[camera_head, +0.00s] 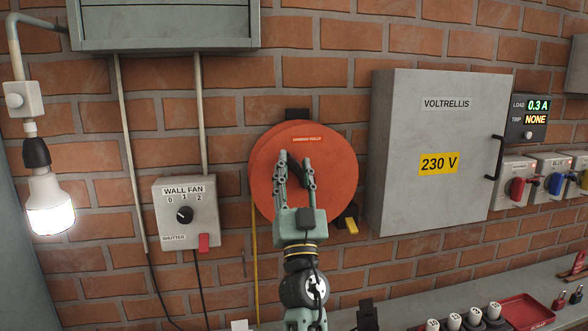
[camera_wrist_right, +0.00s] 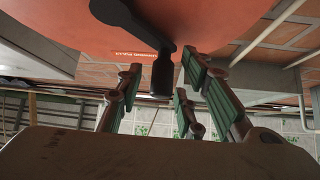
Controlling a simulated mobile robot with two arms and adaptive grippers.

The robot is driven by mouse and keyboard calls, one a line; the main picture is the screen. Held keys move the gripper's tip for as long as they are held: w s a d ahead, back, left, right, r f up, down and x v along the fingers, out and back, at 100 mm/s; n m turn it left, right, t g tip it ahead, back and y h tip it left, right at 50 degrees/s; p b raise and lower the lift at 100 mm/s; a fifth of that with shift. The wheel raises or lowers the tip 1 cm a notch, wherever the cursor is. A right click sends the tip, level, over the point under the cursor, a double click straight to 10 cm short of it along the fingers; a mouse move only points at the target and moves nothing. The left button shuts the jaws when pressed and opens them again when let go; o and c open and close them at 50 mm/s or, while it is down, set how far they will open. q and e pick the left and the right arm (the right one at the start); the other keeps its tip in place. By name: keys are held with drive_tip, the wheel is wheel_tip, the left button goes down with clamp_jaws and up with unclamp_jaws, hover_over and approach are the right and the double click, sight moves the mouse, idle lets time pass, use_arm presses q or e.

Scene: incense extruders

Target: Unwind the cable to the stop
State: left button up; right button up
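A round orange cable reel (camera_head: 335,160) hangs on the brick wall, with a small label near its top. A yellow cable (camera_head: 254,262) runs straight down from its left side. A yellow piece (camera_head: 351,225) shows at its lower right. My right gripper (camera_head: 295,162) is in front of the reel, fingers pointing up. In the right wrist view, the reel's dark crank with its knob (camera_wrist_right: 163,76) reaches between the spread fingers of my right gripper (camera_wrist_right: 160,88). Gaps show on both sides of the knob, so the gripper is open. My left gripper is not in view.
A wall fan switch box (camera_head: 184,220) is left of the reel, beside a lit lamp (camera_head: 48,205). A grey 230 V cabinet (camera_head: 430,130) stands out close on the right. A bench (camera_head: 400,308) with a red tray (camera_head: 525,311) runs below.

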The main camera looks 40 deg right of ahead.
drive_tip(key=shift+c, duration=0.6)
clamp_jaws()
drive_tip(key=shift+w, duration=0.1)
